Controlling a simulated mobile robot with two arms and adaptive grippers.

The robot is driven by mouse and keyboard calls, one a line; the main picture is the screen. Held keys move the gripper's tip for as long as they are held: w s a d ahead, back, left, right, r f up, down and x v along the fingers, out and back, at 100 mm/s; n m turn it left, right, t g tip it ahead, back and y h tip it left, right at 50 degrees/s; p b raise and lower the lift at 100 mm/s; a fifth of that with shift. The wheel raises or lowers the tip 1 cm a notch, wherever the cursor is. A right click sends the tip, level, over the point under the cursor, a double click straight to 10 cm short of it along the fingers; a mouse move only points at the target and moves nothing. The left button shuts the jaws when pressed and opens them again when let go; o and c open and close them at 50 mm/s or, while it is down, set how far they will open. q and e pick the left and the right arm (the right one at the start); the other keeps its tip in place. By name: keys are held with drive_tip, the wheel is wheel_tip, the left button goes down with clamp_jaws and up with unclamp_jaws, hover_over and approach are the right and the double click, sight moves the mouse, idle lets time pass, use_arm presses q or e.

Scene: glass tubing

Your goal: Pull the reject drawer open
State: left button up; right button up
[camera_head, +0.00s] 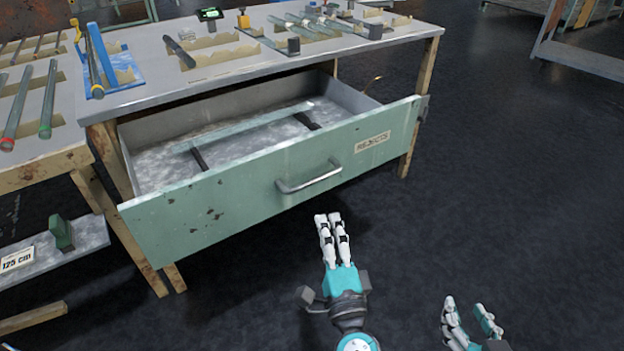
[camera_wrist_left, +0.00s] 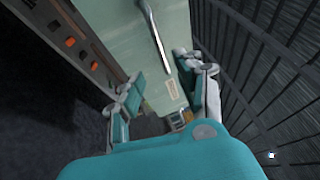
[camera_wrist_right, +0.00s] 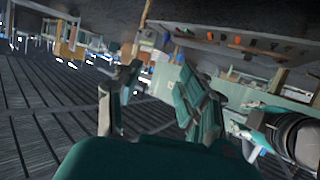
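The pale green reject drawer (camera_head: 230,200) stands pulled out from under the bench, its grey interior showing. Its front carries a metal bar handle (camera_head: 308,179) and a "REJECTS" label (camera_head: 372,142). Inside, a clear glass tube (camera_head: 245,127) lies across two dark supports. My left gripper (camera_head: 329,218) is open and empty, just below and in front of the handle, apart from it. In the left wrist view the handle (camera_wrist_left: 154,35) shows beyond its spread fingers. My right gripper (camera_head: 463,304) is open and empty, low at the right, away from the drawer.
The bench top (camera_head: 150,62) above holds tubes, stands and a blue rack (camera_head: 112,72). A second table (camera_head: 62,137) with capped tubes stands at the left, above a low shelf marked "125 cm" (camera_head: 18,259). The dark floor (camera_head: 500,180) is clear at the right.

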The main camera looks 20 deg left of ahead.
sight(314, 178)
use_arm(q)
drive_tip(key=shift+b+x, duration=0.35)
drive_tip(key=shift+x, duration=6.1)
use_arm(e)
drive_tip(key=shift+w+a+r+t+y, duration=0.1)
drive_tip(key=shift+w+a+r+t, duration=0.1)
drive_tip(key=shift+r+t, duration=0.25)
drive_tip(key=shift+w+a+r+t+y, duration=0.1)
drive_tip(key=shift+w+r+t, duration=0.15)
drive_tip(key=shift+r, duration=0.4)
drive_tip(key=shift+w+a+r+t+y, duration=0.1)
drive_tip(key=shift+w+a+r+t, duration=0.05)
drive_tip(key=shift+r+t, duration=0.35)
use_arm(q)
drive_tip(key=shift+a, duration=0.1)
clamp_jaws()
